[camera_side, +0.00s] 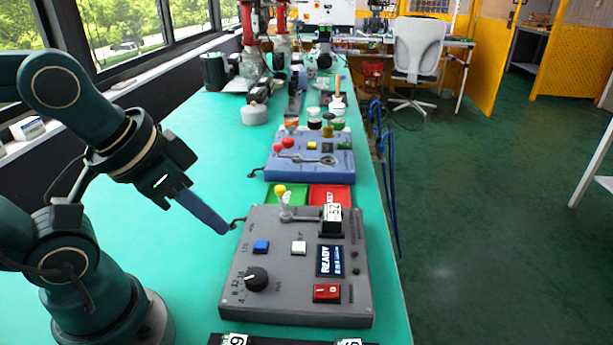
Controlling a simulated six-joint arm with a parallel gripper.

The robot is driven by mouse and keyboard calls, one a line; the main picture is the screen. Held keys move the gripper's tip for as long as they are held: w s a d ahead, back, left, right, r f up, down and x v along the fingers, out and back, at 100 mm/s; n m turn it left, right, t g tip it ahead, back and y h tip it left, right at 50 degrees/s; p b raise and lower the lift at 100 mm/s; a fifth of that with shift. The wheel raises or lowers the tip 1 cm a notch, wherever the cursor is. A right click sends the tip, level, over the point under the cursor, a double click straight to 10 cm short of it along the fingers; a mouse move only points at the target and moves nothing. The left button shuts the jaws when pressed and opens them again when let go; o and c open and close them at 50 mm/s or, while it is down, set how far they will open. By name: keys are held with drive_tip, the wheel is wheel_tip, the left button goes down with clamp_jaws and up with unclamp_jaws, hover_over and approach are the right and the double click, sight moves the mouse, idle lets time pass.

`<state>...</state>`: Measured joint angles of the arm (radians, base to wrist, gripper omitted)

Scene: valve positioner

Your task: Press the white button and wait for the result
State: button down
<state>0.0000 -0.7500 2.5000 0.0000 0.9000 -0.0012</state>
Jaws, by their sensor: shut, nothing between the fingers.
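My gripper (224,230) is shut and empty. In the picture its tip is just left of the box's upper left edge, apart from the white button. Its height above the table is hard to tell.
The box also carries a black knob (257,279), a red rocker switch (327,293) and a yellow-tipped lever (281,191). Behind it lie a green tray (287,194), a red tray (331,196) and a blue box (311,163). The green table (180,262) is clear left of the box.

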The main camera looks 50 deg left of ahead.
drive_tip(key=m+t+y, duration=0.3)
drive_tip(key=m, duration=0.2)
hover_over(294, 250)
drive_tip(key=shift+f, duration=0.3)
drive_tip(key=shift+f, duration=4.4)
drive_tip(key=shift+f, duration=0.1)
